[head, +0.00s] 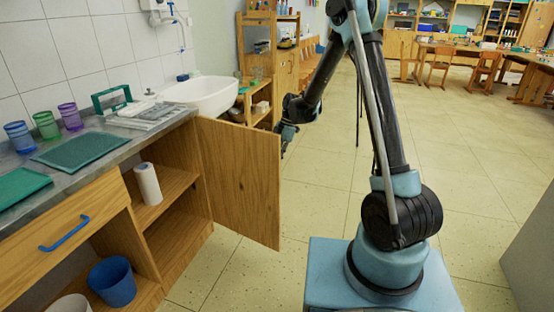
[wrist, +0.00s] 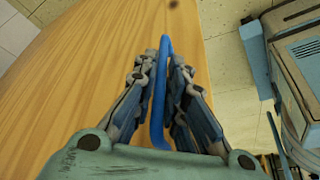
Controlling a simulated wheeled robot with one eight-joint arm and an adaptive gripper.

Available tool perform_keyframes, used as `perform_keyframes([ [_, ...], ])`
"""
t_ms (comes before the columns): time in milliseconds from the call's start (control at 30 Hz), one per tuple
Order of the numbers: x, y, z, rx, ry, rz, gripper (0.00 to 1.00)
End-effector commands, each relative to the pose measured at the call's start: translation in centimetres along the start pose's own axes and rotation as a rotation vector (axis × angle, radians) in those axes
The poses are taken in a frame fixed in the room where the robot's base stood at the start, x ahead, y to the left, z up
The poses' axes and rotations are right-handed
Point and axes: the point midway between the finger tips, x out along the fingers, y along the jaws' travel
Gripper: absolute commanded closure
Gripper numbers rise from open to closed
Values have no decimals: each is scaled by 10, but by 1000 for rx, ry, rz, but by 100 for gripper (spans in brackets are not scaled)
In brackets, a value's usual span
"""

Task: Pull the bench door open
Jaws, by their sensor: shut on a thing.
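The wooden bench door (head: 240,182) stands swung wide out from the bench, and the shelves behind it show. In the wrist view the wooden door face (wrist: 100,80) fills the left and middle. A blue bar handle (wrist: 160,95) on it runs between the fingers of my gripper (wrist: 164,62), which is shut on it. In the head view my gripper (head: 286,135) is at the door's far face near its outer edge. The handle is hidden there behind the door.
The bench (head: 75,226) has a blue drawer handle (head: 64,233), a paper roll (head: 148,184) and a blue bin (head: 112,281) inside. Cups and green trays lie on top, beside a white sink (head: 203,96). The tiled floor (head: 460,185) right of my arm is clear; a grey block (head: 532,245) stands at the right edge.

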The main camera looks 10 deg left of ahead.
Motion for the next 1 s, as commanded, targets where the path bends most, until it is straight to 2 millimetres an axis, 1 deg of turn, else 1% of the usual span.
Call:
perform_keyframes([
  [33, 1, 9, -7, -8, 10, 13, 100],
  [333, 1, 9, -6, -8, 10, 13, 100],
  [367, 1, 9, -6, -8, 10, 13, 84],
  [400, 1, 9, -7, -8, 10, 13, 75],
  [433, 1, 8, -7, -8, 10, 13, 70],
  [800, 0, 4, -4, -4, 6, 10, 70],
  [933, -9, 4, -3, -3, 6, 10, 70],
  [1000, -19, 4, -3, -2, 6, 10, 70],
])
